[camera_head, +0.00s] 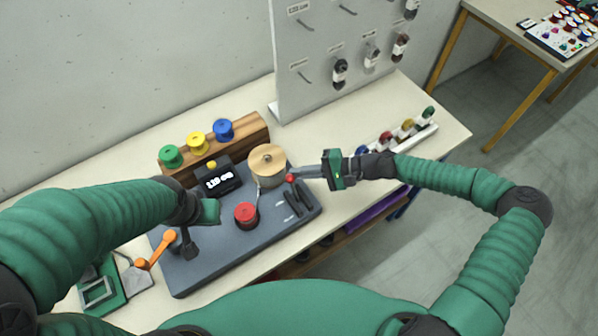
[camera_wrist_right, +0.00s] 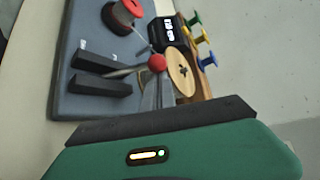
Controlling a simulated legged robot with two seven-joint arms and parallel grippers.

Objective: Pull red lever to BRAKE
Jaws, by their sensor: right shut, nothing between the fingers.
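The red lever's round knob (camera_head: 290,178) stands at the right end of the dark grey machine base, beside a dark slotted bracket (camera_head: 296,204). In the right wrist view the knob (camera_wrist_right: 157,62) sits just past my fingertips, with its metal rod running left to the bracket (camera_wrist_right: 100,77). My right gripper (camera_head: 298,174) is shut and empty, reaching in from the right, its tips at or very near the knob; contact is unclear. My left gripper (camera_head: 188,248) hangs over the left part of the base; its fingers are too small to judge. The small white labels by the bracket are unreadable.
A wooden spool (camera_head: 267,160), a red spool (camera_head: 246,214) and a display box (camera_head: 219,178) stand on the machine base (camera_head: 225,250). Green, yellow and blue spools sit on a wooden rack (camera_head: 250,130) behind. An orange crank (camera_head: 156,251) is at left. A pegboard (camera_head: 325,50) stands at the back.

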